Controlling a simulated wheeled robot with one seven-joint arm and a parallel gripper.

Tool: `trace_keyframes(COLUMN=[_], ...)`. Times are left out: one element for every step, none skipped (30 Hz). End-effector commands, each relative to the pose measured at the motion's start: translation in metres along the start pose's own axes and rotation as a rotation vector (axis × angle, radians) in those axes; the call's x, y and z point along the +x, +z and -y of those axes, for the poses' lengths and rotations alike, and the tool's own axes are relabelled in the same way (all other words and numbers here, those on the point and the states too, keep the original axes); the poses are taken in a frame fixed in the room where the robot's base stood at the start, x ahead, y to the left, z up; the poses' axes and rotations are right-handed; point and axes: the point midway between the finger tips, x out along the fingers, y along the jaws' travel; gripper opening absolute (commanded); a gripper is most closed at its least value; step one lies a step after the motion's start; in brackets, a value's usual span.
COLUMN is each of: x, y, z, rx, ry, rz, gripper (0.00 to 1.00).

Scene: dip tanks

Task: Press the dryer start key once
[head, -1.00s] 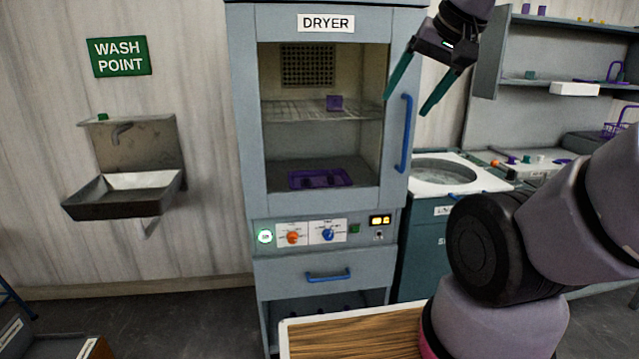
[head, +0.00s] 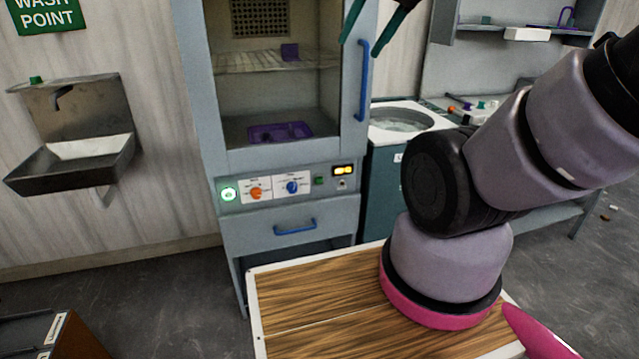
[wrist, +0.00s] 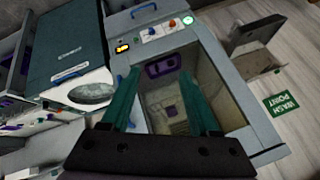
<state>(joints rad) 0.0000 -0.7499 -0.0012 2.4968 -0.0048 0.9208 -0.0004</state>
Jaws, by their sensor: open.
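The dryer (head: 290,237) stands upright ahead of me, with its control strip below the window. The strip has a lit round green button (head: 229,194), an orange knob (head: 257,194), a blue knob (head: 292,187), a small green square key (head: 319,181) and a lit yellow display (head: 344,170). I cannot read which control is marked start. My gripper (head: 360,48) is open and empty, at the top of the head view near the dryer's blue door handle, above the strip. In the wrist view its teal fingers (wrist: 160,78) spread before the dryer window, and the lit button (wrist: 188,20) shows beyond.
A purple tray (head: 280,132) and a wire shelf (head: 275,62) are inside the dryer. The blue door handle (head: 364,80) juts out on the right. A tank with a round basin (head: 400,122) stands to the right, a wash sink (head: 75,165) to the left.

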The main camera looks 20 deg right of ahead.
Motion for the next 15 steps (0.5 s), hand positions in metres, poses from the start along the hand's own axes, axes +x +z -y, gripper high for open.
trace_keyframes(x=[0.0, 0.0, 0.0, 0.0, 0.0, 0.0, 0.0, 0.0, 0.0, 0.0, 0.0, 0.0, 0.0, 0.0, 0.0], y=[0.0, 0.0, 0.0, 0.0, 0.0, 0.0, 0.0, 0.0, 0.0, 0.0, 0.0, 0.0, 0.0, 0.0, 0.0], z=[0.0, 0.0, 0.0, 0.0, 0.0, 0.0, 0.0, 0.0, 0.0, 0.0, 0.0, 0.0, 0.0, 0.0, 0.0], rx=[0.0, 0.0, 0.0, 0.0, 0.0, 0.0, 0.0, 0.0, 0.0, 0.0, 0.0, 0.0, 0.0, 0.0, 0.0], ry=[0.0, 0.0, 0.0, 0.0, 0.0, 0.0, 0.0, 0.0, 0.0, 0.0, 0.0, 0.0, 0.0, 0.0, 0.0], rz=[0.0, 0.0, 0.0, 0.0, 0.0, 0.0, 0.0, 0.0, 0.0, 0.0, 0.0, 0.0, 0.0, 0.0, 0.0], gripper=[0.38, 0.27, 0.11, 0.0, 0.0, 0.0, 0.0, 0.0, 0.0, 0.0, 0.0, 0.0, 0.0, 0.0, 0.0])
